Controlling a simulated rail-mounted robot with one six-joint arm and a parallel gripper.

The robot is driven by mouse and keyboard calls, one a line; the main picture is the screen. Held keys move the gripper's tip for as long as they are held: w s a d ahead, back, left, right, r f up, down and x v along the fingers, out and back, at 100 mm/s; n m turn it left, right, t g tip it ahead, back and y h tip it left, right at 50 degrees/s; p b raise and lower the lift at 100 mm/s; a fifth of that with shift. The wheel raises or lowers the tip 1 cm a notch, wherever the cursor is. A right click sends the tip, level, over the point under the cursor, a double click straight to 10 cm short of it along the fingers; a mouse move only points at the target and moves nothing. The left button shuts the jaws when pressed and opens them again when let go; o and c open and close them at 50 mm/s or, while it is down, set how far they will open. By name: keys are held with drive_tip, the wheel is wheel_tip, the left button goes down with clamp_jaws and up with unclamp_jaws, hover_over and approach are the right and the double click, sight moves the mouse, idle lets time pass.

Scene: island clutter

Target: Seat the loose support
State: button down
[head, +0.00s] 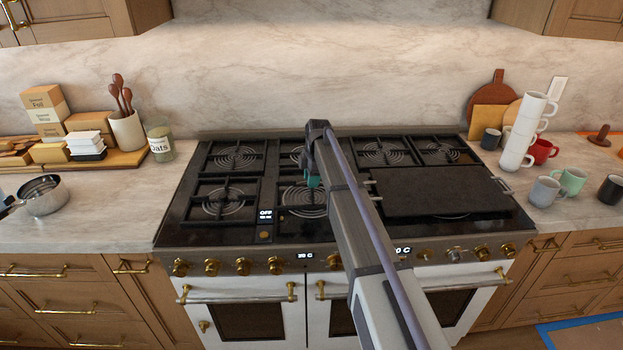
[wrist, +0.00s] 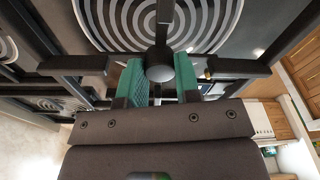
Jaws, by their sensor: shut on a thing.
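Black pan supports stand over ringed burners on the range cooktop (head: 180,232). My gripper (head: 313,181) is low over the front burner (head: 303,203) left of the griddle plate. In the wrist view my gripper's teal fingers (wrist: 159,82) are shut on part of a dark pan support (wrist: 75,63), with a rounded dark piece between them. Its bars run left, right and away from the fingers above a ringed burner (wrist: 120,25). My arm hides part of this support in the head view. I cannot tell whether it is seated or raised.
A black griddle plate (head: 440,190) covers the cooktop's right front. Stacked white mugs (head: 518,150) and other mugs stand on the right counter. A saucepan (head: 43,196), an oats jar (head: 160,142) and boxes are on the left. Brass knobs line the range front.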

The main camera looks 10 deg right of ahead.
drive_tip(key=shift+f+b, duration=1.05)
drive_tip(key=shift+f, duration=0.45)
drive_tip(key=shift+f+b, duration=1.15)
drive_tip(key=shift+f, duration=0.05)
drive_tip(key=c, duration=0.8)
unclamp_jaws()
drive_tip(key=shift+r, duration=0.1)
drive_tip(key=shift+o, duration=0.2)
drive_tip(key=r+p, duration=0.3)
drive_tip(key=d+r+p, duration=0.1)
drive_tip(key=r+p, duration=0.7)
drive_tip(key=shift+d, duration=0.15)
drive_tip(key=shift+f, duration=0.1)
